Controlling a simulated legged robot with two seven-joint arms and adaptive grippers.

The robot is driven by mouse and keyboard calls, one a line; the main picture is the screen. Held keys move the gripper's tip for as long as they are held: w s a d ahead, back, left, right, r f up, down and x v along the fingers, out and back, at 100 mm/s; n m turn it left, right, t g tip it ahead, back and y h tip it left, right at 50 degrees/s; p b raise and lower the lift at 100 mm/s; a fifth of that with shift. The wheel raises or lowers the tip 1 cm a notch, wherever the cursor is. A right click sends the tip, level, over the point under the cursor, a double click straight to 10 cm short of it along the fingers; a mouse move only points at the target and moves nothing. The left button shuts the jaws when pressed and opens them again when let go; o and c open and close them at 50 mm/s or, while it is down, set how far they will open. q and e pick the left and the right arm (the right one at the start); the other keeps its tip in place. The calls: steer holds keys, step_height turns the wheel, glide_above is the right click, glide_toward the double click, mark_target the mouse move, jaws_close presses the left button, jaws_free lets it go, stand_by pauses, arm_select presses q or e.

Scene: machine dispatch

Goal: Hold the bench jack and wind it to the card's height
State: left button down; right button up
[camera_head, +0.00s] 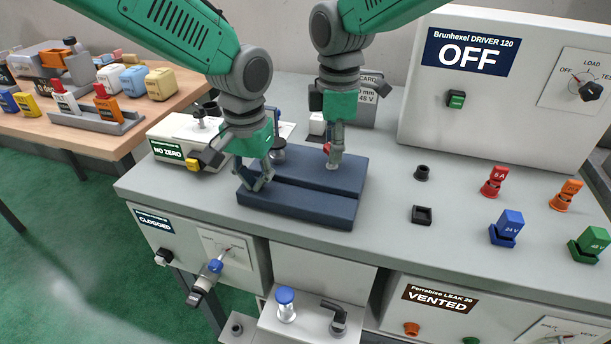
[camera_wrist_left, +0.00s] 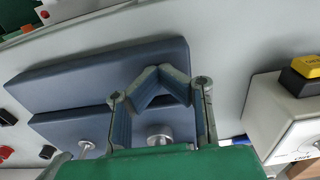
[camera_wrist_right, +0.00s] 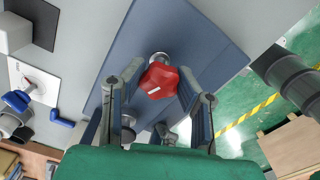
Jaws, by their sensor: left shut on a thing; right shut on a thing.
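The bench jack (camera_head: 325,201) is a dark blue body of two long slabs with a groove between them, lying on the grey bench. My left gripper (camera_head: 262,180) is shut at its left end; the left wrist view shows the fingers (camera_wrist_left: 160,90) over the blue slabs. My right gripper (camera_head: 332,158) is shut on a red star knob (camera_wrist_right: 158,80) over the jack's far part.
A white box marked NO ZERO (camera_head: 172,150) stands left of the jack. A large driver box marked OFF (camera_head: 430,110) stands at the back right. Red, blue, orange and green plugs (camera_head: 508,228) sit at the right.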

steer(key=shift+r+m, duration=0.1)
steer(key=shift+m, duration=0.2)
steer(key=o, duration=1.1)
steer(key=shift+r, duration=1.9)
steer(key=shift+o, duration=0.3)
